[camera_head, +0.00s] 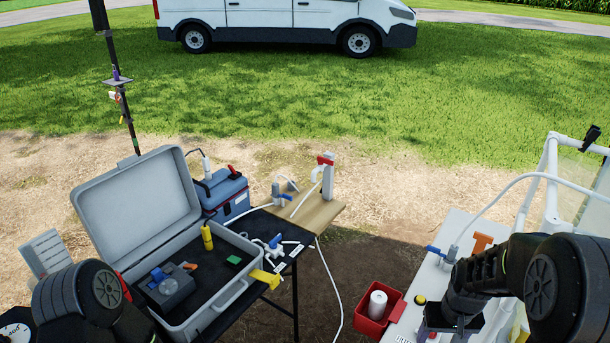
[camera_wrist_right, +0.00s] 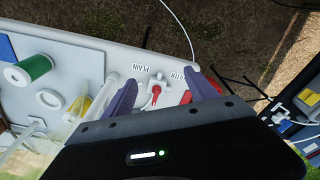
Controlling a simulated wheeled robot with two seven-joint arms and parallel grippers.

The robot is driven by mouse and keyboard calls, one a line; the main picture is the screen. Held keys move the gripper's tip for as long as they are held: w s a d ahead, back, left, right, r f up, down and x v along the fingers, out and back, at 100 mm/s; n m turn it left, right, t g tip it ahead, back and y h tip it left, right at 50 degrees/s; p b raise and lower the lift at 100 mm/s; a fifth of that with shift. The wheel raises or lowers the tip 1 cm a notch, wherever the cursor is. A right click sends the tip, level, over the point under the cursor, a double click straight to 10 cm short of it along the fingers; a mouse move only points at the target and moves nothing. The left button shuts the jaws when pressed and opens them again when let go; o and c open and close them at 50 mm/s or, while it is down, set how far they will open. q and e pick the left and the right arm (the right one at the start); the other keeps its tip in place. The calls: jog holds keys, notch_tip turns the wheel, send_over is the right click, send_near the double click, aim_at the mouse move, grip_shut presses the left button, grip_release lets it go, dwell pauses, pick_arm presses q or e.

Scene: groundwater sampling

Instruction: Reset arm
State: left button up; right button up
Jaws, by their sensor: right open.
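My right arm comes in from the right in the head view, and its gripper (camera_head: 447,322) hangs low over the white bench (camera_head: 470,228). In the right wrist view the two purple fingers of this gripper (camera_wrist_right: 160,92) are apart. Between them, beyond the tips, a small white fitting with a red part (camera_wrist_right: 154,97) shows on the bench surface. It looks clear of the fingers, and nothing is held. My left arm shows at the lower left of the head view, in front of the open grey case (camera_head: 135,205). Its gripper is out of sight.
A red bin (camera_head: 362,326) holding a white cylinder (camera_head: 377,304) hangs beside the bench. A blue-handled valve (camera_head: 436,252) with a white hose stands on it. The wrist view shows a green spool (camera_wrist_right: 36,66). A blue cooler-like box (camera_head: 222,193) stands behind the case.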

jog(key=a+f+n+t+b, duration=0.1)
jog(key=a+f+t, duration=0.1)
jog(key=a+f, duration=0.95)
jog(key=s+a+f+g+y+b, duration=0.1)
jog(key=s+a+f+y, duration=0.1)
jog(key=s+a+f, duration=0.4)
jog(key=s+a+f+m+g+y+b, duration=0.1)
jog(key=s+a+f, duration=0.5)
jog(key=s, duration=0.6)
jog(key=shift+a+f+g+y+b, duration=0.3)
jog(key=shift+a+g+y+b, duration=0.25)
jog(key=shift+a+y, duration=0.2)
jog(key=shift+s, duration=0.1)
